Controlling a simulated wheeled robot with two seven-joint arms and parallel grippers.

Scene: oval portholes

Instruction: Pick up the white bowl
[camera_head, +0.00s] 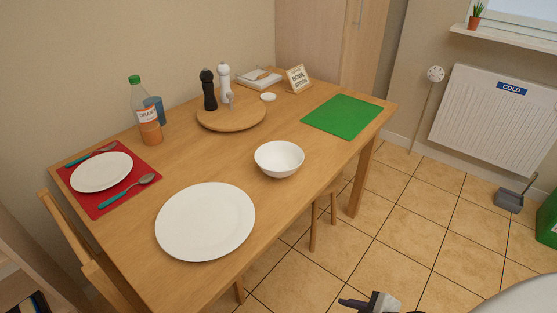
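The white bowl (279,159) stands upright and empty on the wooden table (200,155), near its front edge at the middle of the view. Nothing touches it. A gripper (352,303), seemingly my right one, shows only in part at the bottom edge, its dark tip pointing left. It is below and to the right of the bowl, well apart from it, over the floor. Its fingers are too cut off to tell whether they are open. My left gripper is not in view.
A large white plate (205,221) lies left of the bowl, and a green mat (343,116) lies to its right. A round wooden board (232,117) with two mills stands behind it. A bottle (147,112) stands farther left. A stool (316,217) is partly under the table.

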